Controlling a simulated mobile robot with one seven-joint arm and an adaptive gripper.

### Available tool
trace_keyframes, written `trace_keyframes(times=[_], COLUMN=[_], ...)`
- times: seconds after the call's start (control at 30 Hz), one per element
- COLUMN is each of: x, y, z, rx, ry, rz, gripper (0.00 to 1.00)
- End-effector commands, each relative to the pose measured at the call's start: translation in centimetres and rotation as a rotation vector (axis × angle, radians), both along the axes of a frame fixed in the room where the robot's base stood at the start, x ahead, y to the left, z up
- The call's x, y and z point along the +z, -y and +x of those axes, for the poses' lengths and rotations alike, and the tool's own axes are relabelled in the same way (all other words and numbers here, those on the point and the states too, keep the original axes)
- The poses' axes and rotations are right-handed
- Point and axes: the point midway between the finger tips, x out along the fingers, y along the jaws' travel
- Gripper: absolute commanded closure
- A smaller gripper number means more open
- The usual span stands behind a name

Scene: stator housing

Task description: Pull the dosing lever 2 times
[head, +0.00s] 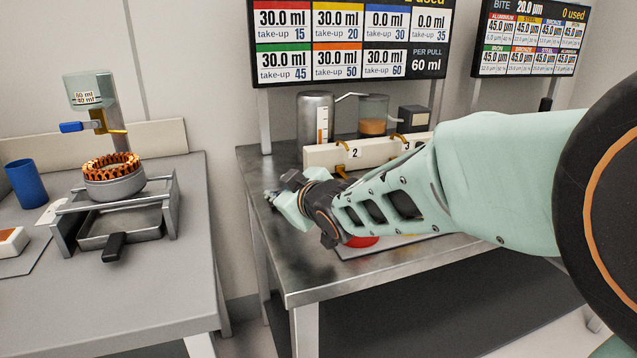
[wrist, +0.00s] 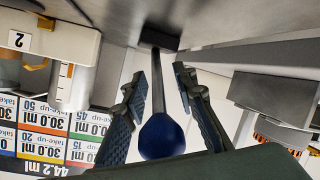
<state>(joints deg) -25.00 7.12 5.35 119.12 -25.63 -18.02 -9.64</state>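A lever with a dark rod and a round blue knob (wrist: 162,137) stands out from a black mount in the wrist view. My gripper (wrist: 168,85) is open, with one finger on each side of the rod. Gaps show between the fingers and the rod. In the head view my gripper (head: 279,194) is at the left end of the right-hand metal table (head: 290,268), and it and my arm hide most of the lever there. A metal cylinder with an orange level strip (head: 316,118) and a glass vessel with orange liquid (head: 373,122) stand behind.
A white rail with numbered hooks (head: 331,156) crosses the right table. A red object (head: 361,242) lies partly under my arm. The left table (head: 190,238) holds a copper-wound stator (head: 113,180), a blue cup (head: 26,184) and a blue-handled device (head: 92,90).

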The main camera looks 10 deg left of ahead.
Motion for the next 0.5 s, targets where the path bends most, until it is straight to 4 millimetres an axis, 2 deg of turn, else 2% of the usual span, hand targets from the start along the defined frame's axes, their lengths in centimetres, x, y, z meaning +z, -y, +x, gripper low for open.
trace_keyframes(times=[0.37, 0.5], x=[-0.13, -0.13], y=[0.05, 0.05], z=[-0.02, -0.02], rx=[0.000, 0.000], ry=[0.000, 0.000], rz=[0.000, 0.000], gripper=[0.75, 0.91])
